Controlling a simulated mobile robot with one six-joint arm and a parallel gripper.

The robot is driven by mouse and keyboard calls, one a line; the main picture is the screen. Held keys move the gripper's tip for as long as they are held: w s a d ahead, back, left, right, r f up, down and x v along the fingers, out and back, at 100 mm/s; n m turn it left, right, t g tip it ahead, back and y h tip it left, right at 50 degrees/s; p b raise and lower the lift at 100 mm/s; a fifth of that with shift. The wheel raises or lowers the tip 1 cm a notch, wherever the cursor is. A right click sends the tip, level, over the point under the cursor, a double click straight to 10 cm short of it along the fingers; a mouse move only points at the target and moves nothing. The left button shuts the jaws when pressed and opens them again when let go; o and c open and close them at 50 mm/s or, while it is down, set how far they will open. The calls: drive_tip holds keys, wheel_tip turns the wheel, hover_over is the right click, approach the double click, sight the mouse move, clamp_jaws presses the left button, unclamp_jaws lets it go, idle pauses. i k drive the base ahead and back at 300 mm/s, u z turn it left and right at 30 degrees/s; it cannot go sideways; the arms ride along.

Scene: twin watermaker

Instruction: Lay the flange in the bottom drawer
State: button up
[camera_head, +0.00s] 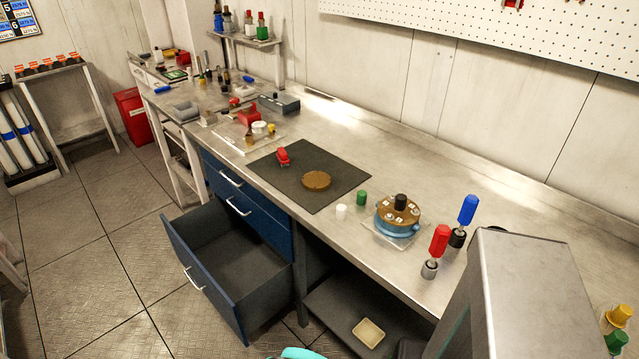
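A round brown disc, which looks like the flange (316,180), lies flat on the dark mat (330,195) on the workbench. The bottom drawer (208,304) of the blue cabinet is pulled out, and its visible inside is empty. The two drawers above it are shut. My gripper is not recognisable in this view. Only a small teal piece shows at the bottom edge, and I cannot tell what it is.
A red item (283,156) lies on the mat. White and green caps (361,198), a blue round assembly with a brown top (399,222) and red and blue-handled tools (439,242) stand to the right. A tan tray (369,332) sits on the lower shelf. Floor left of the drawer is clear.

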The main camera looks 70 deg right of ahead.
sight(230, 281)
drive_tip(key=z, duration=0.2)
drive_tip(key=k, duration=0.75)
drive_tip(key=z, duration=0.65)
drive_tip(key=k, duration=0.55)
drive_tip(key=u, duration=0.2)
drive_tip(key=i, duration=0.95)
drive_tip(key=u, duration=0.55)
drive_tip(key=i, duration=0.85)
drive_tip(key=u, duration=0.1)
